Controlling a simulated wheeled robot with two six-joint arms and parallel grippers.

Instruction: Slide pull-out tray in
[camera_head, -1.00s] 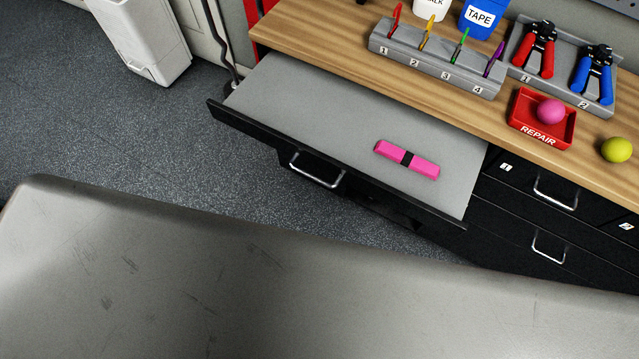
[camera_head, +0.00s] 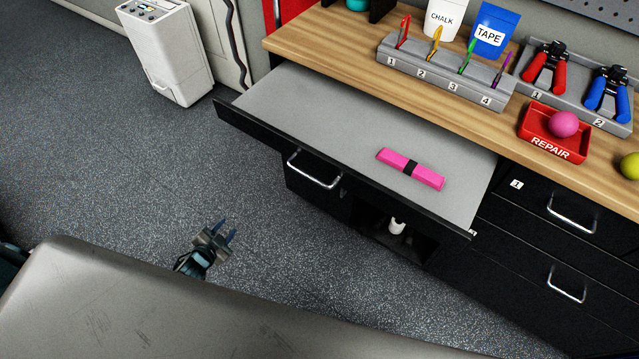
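The pull-out tray (camera_head: 300,112) is a flat grey board with a black front edge, extended from under the wooden worktop. A pink rolled band with a black strap (camera_head: 411,169) lies on it, toward the right end. A silver handle (camera_head: 314,171) is on the black cabinet below the tray's front edge. My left gripper (camera_head: 227,236) is over the floor, in front of and below the tray, apart from it. Its two fingers are spread with nothing between them. My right gripper is not in view.
The worktop (camera_head: 330,42) holds a numbered pen rack (camera_head: 445,78), a plier holder (camera_head: 572,90), a red REPAIR tray (camera_head: 553,147) and a yellow ball (camera_head: 630,165). Black drawers (camera_head: 545,225) stand at right. Floor is clear at left.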

